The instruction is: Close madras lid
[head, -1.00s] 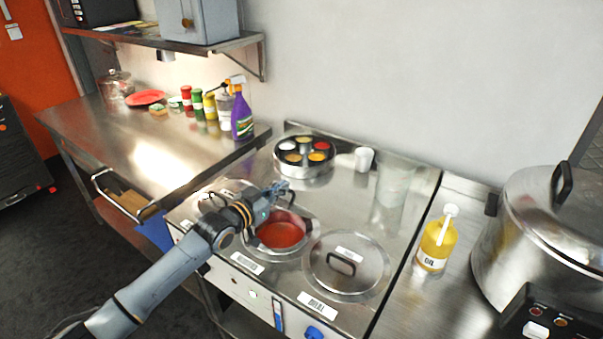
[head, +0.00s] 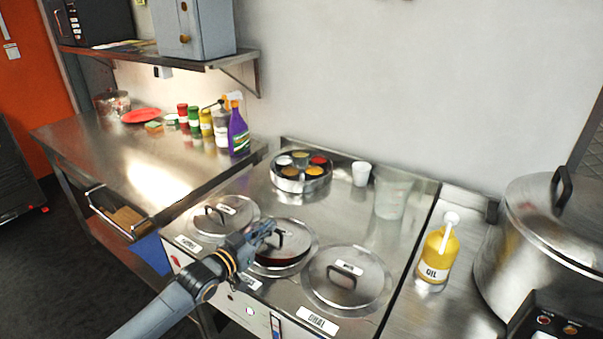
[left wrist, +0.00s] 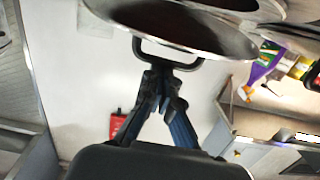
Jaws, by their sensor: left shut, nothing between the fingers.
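The middle pot's lid (head: 294,240) is round steel with a loop handle. It covers most of the pot, with a dark red band showing under its front edge; whether it is fully seated I cannot tell. The pot's label is too small to read. My left gripper (head: 268,230) is at the lid's handle, at its left side. In the left wrist view the lid's handle (left wrist: 166,60) is right at the tips of my left gripper (left wrist: 164,78), which is shut with nothing held. Whether the fingers touch the handle I cannot tell. My right gripper is not in view.
A lidded pot (head: 222,214) stands left of the middle one, and the lidded dhal pot (head: 350,285) right of it. A round spice tin (head: 300,184), a white cup (head: 361,174) and a clear container (head: 393,198) stand behind. An oil bottle (head: 436,262) stands at the right.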

